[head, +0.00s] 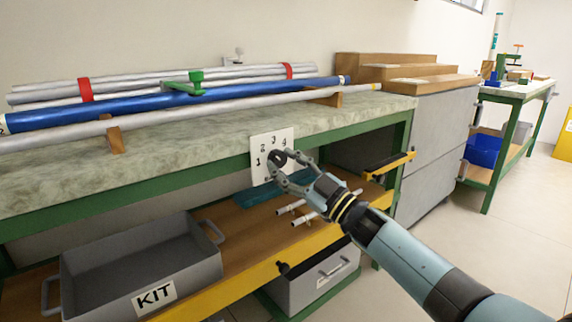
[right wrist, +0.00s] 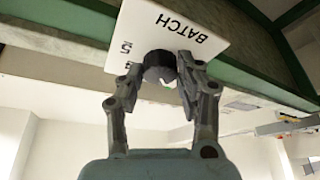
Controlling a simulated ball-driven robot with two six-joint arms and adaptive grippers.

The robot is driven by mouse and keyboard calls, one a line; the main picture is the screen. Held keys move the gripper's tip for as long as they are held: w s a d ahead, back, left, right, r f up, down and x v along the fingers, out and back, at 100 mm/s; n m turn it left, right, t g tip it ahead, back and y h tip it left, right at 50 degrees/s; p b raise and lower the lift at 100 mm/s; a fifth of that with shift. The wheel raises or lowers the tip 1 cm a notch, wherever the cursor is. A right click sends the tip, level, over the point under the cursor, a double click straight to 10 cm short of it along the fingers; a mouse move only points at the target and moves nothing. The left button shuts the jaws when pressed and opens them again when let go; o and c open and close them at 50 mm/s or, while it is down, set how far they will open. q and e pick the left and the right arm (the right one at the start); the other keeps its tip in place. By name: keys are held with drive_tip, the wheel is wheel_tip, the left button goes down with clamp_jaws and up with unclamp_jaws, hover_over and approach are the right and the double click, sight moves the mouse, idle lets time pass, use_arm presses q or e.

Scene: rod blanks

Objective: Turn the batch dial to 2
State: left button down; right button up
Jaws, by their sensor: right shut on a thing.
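The batch dial is a dark round knob (head: 277,157) on a white number plate (head: 287,135) fixed at the green front edge of the bench. My right gripper (head: 284,167) is shut on the knob. In the right wrist view, the plate (right wrist: 197,22) appears upside down with the word BATCH, and the fingers (right wrist: 160,78) sit on both sides of the dark knob (right wrist: 159,65). I cannot tell which number the knob points to. My left gripper is out of view.
The bench (head: 200,150) carries silver rods and a blue rod (head: 170,105). Below it are a yellow-edged shelf, a grey KIT bin (head: 140,272), short rods and another grey bin (head: 315,282). Open floor lies at the right.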

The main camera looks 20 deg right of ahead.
idle(0.3)
drive_tip(key=o, duration=1.1)
drive_tip(key=shift+o, duration=0.2)
drive_tip(key=v, duration=1.2)
drive_tip(key=shift+f, duration=0.25)
